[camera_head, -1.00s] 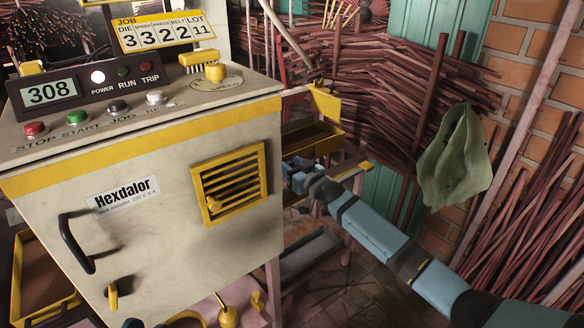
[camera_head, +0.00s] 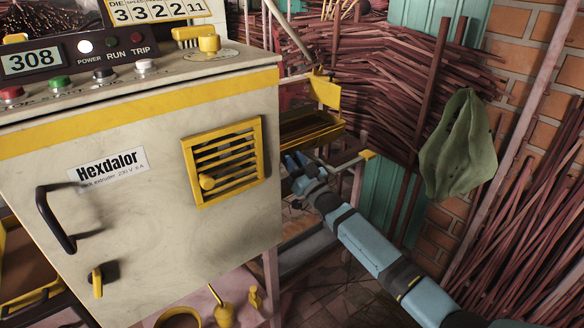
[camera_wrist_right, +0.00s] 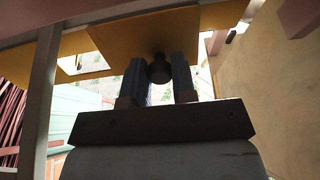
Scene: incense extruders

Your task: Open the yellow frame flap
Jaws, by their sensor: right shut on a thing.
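My right gripper (camera_head: 294,163) is beside the right side of the beige Hexdalor cabinet (camera_head: 150,215), by the yellow tray (camera_head: 318,133). In the right wrist view its two dark fingers (camera_wrist_right: 158,78) are on either side of a small dark round knob (camera_wrist_right: 159,70), and it is shut on this knob. The knob is under a yellow panel (camera_wrist_right: 140,32); I cannot tell whether this panel is the flap. A yellow-framed louvred panel (camera_head: 258,150) with a yellow knob at its lower left sits flat in the cabinet front. My left gripper is not in view.
The cabinet front has a black handle (camera_head: 53,222) and a yellow latch (camera_head: 97,282). A yellow plate (camera_head: 325,90) stands above the tray. Stacked reddish sticks (camera_head: 375,75) and a hanging green cloth (camera_head: 458,145) are behind. Tiled floor shows below my right arm.

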